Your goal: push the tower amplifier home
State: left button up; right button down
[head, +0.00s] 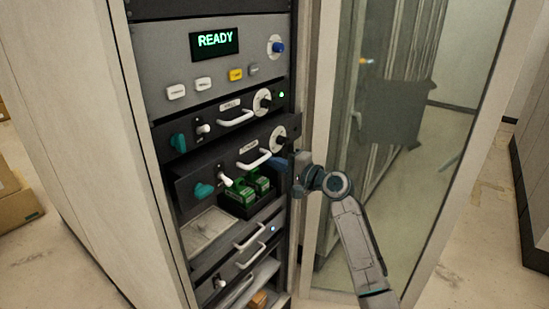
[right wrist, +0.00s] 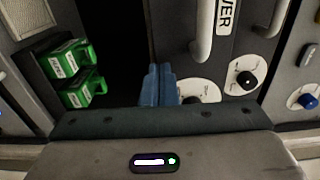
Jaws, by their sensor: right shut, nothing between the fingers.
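The tower amplifier (head: 225,172) is a dark drawer unit with a white handle, a white dial, a teal knob and a label only partly readable. It stands out from the rack, further than the unit above it. Its face (right wrist: 223,62) also shows in the right wrist view, with the handle and a white dial. My right gripper (head: 279,168) has its blue fingers together at the right end of that face, below the dial. In the wrist view the fingertips (right wrist: 158,72) lie by the face's edge; I cannot tell whether they touch. My left gripper is out of view.
Green blocks (head: 240,194) sit in a dark tray just below the amplifier. A similar unit (head: 215,119) with a green light is above, under a panel with a READY display (head: 214,41). More handled units are below. A glass door (head: 390,130) stands open to the right.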

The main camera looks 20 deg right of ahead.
jog(key=shift+w+a, duration=0.15)
jog(key=shift+w, duration=0.05)
jog(key=b+x, duration=0.1)
jog(key=x, duration=0.4)
jog(key=shift+w+a+b, duration=0.15)
jog(key=shift+w+b, duration=0.05)
jog(key=shift+b, duration=0.15)
jog(key=shift+w+a+r, duration=0.1)
jog(key=shift+r, duration=0.1)
